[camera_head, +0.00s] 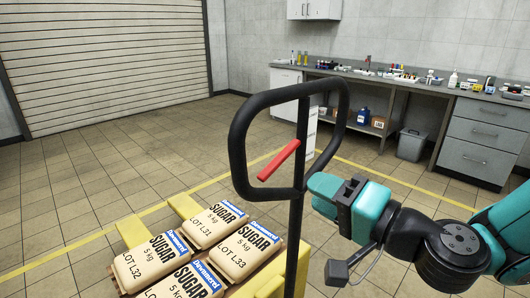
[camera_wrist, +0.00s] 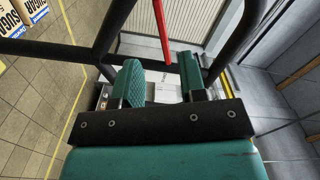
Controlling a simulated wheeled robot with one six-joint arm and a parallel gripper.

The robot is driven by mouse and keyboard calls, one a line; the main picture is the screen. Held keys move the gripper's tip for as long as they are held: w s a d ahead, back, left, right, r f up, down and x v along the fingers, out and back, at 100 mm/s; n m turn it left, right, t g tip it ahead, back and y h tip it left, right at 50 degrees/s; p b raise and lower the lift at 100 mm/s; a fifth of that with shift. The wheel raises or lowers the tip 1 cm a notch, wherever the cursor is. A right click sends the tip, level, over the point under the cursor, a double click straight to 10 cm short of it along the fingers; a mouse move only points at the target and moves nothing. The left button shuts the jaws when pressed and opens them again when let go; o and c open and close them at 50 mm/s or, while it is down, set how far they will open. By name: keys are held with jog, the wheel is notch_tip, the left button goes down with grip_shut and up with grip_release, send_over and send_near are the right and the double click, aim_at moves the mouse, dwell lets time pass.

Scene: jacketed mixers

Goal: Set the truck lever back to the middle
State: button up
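The truck's handle (camera_head: 238,150) is a black loop on a black post, in the middle of the head view. The red lever (camera_head: 279,160) sits inside the loop, slanting up to the right. In the wrist view the red lever (camera_wrist: 161,28) comes down from the top edge, its lower end beyond the gap between my fingers. My gripper (camera_head: 318,192) is at the lower right of the loop, teal fingers towards it. The wrist view shows my gripper (camera_wrist: 160,76) with fingers apart and nothing held between them. Whether a finger touches the loop I cannot tell.
Several sugar bags (camera_head: 215,224) lie on the yellow truck (camera_head: 184,205) below left of the handle. A workbench (camera_head: 430,88) with bottles and small items stands along the back wall, with a grey bin (camera_head: 411,145) under it. The tiled floor at left is clear.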

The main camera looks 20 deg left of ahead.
aim_at(275, 170)
jog(key=p+x, duration=0.6)
jog(key=x, duration=0.6)
jog(key=shift+s+r, duration=0.15)
jog(key=shift+r, duration=0.05)
jog(key=shift+w+a+f, duration=0.15)
jog(key=shift+w+a, duration=0.1)
jog(key=shift+a, duration=0.25)
